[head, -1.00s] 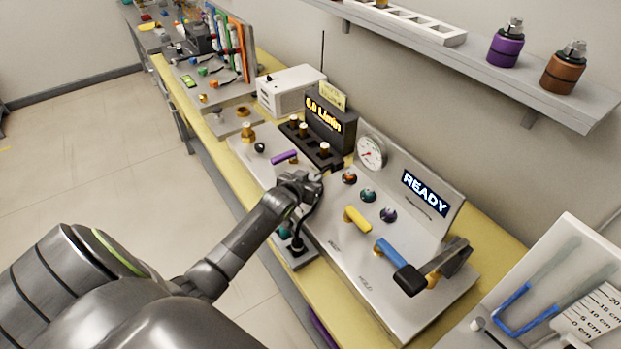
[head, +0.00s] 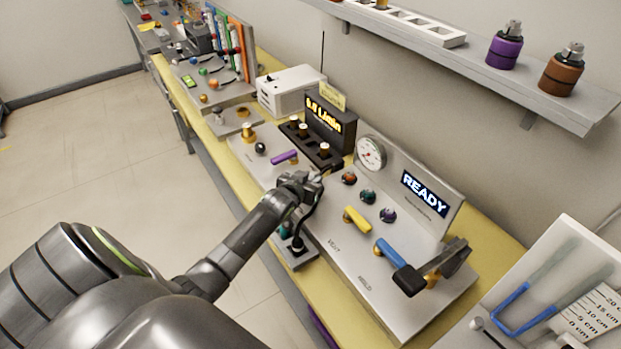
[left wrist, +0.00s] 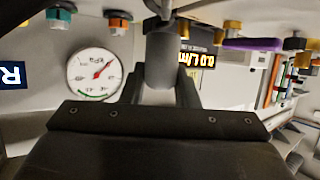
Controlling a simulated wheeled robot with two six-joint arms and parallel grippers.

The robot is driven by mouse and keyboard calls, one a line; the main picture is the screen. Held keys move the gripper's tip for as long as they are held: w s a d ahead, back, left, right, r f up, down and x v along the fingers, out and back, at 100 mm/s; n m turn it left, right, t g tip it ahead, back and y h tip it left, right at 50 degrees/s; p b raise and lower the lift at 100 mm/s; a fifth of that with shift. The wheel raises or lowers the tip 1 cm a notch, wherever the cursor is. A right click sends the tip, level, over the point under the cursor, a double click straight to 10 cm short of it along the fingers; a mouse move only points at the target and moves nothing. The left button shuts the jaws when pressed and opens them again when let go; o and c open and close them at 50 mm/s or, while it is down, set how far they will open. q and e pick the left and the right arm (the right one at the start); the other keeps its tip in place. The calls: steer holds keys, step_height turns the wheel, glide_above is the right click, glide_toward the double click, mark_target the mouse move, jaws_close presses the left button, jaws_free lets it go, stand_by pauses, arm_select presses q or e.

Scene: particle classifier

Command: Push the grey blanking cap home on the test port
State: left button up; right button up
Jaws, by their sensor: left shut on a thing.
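My left gripper (head: 326,171) reaches over the middle of the sloped panel (head: 345,262), beside the purple-handled lever (head: 284,157). In the left wrist view its two dark fingers are shut on a grey cylindrical piece, which looks like the grey blanking cap (left wrist: 162,70). The piece runs up toward fittings at the top of that view. The test port cannot be made out; the gripper and the piece cover that area. Whether the cap touches or sits on the port cannot be told. My right gripper is not in view.
A pressure gauge (head: 371,153), a READY display (head: 426,193) and a flow readout (head: 325,113) stand behind. Coloured knobs, a yellow lever (head: 357,219) and a blue lever (head: 393,254) lie to the right. A black block with brass-topped fittings (head: 312,146) is close behind the gripper.

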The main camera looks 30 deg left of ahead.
arm_select(q)
steer(key=shift+f+b, duration=0.95)
steer(key=shift+f, duration=0.4)
steer(key=shift+f+b, duration=0.3)
steer(key=shift+f, duration=0.2)
steer(key=o, duration=1)
steer(key=shift+o, duration=0.2)
steer(key=shift+s+r, duration=0.1)
steer(key=b+v, duration=0.1)
steer(key=v, duration=1.6)
steer(key=shift+s+d, duration=0.1)
steer(key=shift+s, duration=0.05)
